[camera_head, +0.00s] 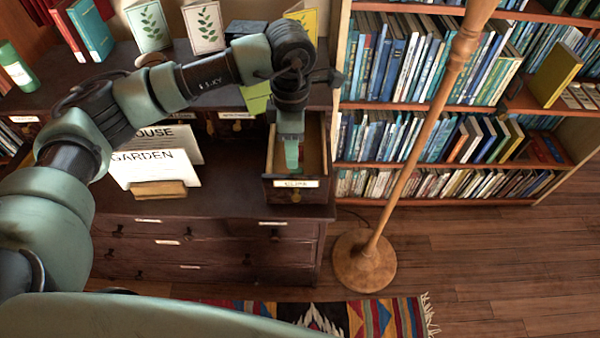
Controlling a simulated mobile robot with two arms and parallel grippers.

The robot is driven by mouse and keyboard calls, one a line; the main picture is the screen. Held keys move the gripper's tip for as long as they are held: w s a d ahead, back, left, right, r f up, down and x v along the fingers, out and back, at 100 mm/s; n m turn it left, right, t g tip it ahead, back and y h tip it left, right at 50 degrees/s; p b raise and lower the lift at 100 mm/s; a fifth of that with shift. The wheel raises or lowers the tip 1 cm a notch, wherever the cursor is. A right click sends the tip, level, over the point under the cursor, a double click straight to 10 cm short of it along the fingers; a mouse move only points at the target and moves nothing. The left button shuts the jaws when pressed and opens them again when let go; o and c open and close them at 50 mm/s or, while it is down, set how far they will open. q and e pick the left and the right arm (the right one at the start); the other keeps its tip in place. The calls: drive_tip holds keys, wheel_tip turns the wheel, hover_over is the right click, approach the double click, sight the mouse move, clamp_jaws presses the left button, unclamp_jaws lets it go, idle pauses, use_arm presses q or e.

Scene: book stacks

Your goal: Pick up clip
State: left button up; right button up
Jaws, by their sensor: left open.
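My left arm comes in from the left and bends down over a small open drawer (268,160) with a pale label on its front. My left gripper (291,165) points down inside this drawer and is open. I cannot make out a clip; the drawer's inside is partly hidden by the gripper and wrist. The label's writing is too small to read surely. My right gripper is not in view.
The drawer belongs to a dark wooden cabinet (190,228). Cards reading HOUSE and GARDEN (155,165) stand in a wooden holder (158,190). A wooden pole on a round base (364,262) stands right, before full bookshelves (440,107). A patterned rug (385,317) lies in front.

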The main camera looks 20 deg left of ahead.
sight(297, 170)
use_arm(q)
drive_tip(key=f, duration=0.1)
drive_tip(key=w+f, duration=0.1)
drive_tip(key=f, duration=0.1)
drive_tip(key=shift+w, duration=0.1)
drive_tip(key=shift+f, duration=0.7)
drive_tip(key=f, duration=0.2)
drive_tip(key=f+p, duration=0.1)
drive_tip(key=shift+w+d+f, duration=0.2)
drive_tip(key=shift+w+f, duration=0.05)
drive_tip(key=shift+f, duration=0.55)
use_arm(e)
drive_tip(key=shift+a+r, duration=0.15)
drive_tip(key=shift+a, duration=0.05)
use_arm(q)
drive_tip(key=shift+c, duration=0.3)
clamp_jaws()
